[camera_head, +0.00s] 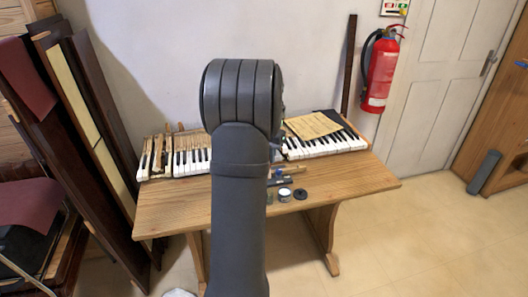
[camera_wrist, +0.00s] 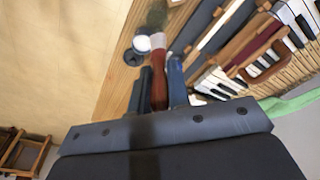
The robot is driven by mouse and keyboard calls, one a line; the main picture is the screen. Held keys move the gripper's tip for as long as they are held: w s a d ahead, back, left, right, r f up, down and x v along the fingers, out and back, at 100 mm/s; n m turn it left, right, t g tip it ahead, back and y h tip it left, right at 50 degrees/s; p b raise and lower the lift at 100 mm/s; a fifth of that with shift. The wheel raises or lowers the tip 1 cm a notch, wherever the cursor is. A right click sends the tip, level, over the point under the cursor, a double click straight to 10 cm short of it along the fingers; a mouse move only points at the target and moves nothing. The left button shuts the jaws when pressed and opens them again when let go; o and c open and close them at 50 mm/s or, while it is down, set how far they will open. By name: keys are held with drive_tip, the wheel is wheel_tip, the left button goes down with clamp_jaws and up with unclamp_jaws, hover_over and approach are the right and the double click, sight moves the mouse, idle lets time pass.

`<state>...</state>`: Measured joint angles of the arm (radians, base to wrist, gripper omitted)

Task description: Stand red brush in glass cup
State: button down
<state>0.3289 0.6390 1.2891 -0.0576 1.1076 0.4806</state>
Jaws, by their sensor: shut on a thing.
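My gripper (camera_wrist: 161,80) shows in the wrist view with its two dark fingers closed around the red brush (camera_wrist: 158,92). The brush's red part lies between the fingers and its greyish end (camera_wrist: 157,14) points toward the top of the picture. In the head view my arm hides the gripper and the brush. A small round jar (camera_head: 284,196) with a pale top stands near the table's front edge; a pale round top (camera_wrist: 141,43) also shows left of the brush in the wrist view. I cannot tell a glass cup for certain.
A dark round piece (camera_head: 300,194) lies beside the jar. The table's right front is clear. A fire extinguisher (camera_head: 380,72) hangs behind.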

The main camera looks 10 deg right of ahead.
drive_tip(key=shift+f, duration=5)
drive_tip(key=c, duration=1.3)
unclamp_jaws()
drive_tip(key=r, duration=0.5)
drive_tip(key=s+a+r, duration=0.1)
drive_tip(key=r, duration=1.1)
drive_tip(key=shift+s+a+r, duration=0.15)
drive_tip(key=shift+s+a, duration=0.05)
drive_tip(key=shift+a, duration=0.05)
